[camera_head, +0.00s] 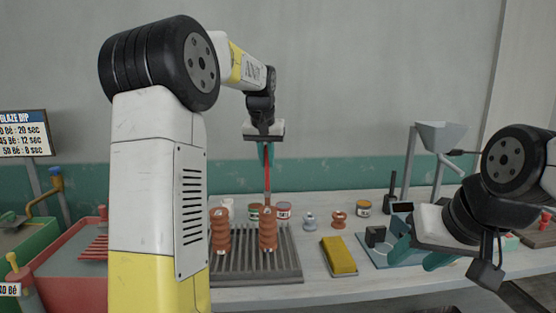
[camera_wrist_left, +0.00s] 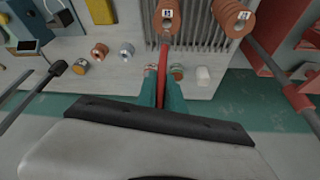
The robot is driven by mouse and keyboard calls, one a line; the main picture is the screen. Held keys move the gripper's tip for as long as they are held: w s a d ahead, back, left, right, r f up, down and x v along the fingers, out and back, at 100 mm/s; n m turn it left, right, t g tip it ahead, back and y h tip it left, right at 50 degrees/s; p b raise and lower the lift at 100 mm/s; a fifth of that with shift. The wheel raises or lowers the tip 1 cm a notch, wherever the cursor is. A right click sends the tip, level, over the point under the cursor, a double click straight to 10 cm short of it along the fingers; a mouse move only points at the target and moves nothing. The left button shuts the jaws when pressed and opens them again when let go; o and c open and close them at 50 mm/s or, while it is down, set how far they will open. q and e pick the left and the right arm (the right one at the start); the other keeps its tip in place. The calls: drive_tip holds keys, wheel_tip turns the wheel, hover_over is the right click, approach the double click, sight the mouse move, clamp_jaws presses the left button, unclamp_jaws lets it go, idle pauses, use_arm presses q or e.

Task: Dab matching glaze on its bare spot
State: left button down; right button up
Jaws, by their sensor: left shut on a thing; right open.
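My left gripper (camera_head: 266,158) is shut on a slim red tool (camera_head: 267,184), which hangs down above the right one of two brown ribbed clay pieces. In the left wrist view the red tool (camera_wrist_left: 163,82) sits between the teal fingers (camera_wrist_left: 167,96). Its lower end lies close to the clay piece; contact cannot be told. The left clay piece (camera_head: 220,234) and the right clay piece (camera_head: 268,236) stand upright on a grey slatted rack (camera_head: 255,266). My right gripper (camera_head: 425,257) is open and empty.
A blue scale (camera_head: 402,208) and grey hopper (camera_head: 440,136) stand further right. A red bin (camera_head: 75,260) is at left.

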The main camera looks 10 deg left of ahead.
idle(0.4)
use_arm(q)
drive_tip(key=shift+r, duration=3)
drive_tip(key=shift+f, duration=0.1)
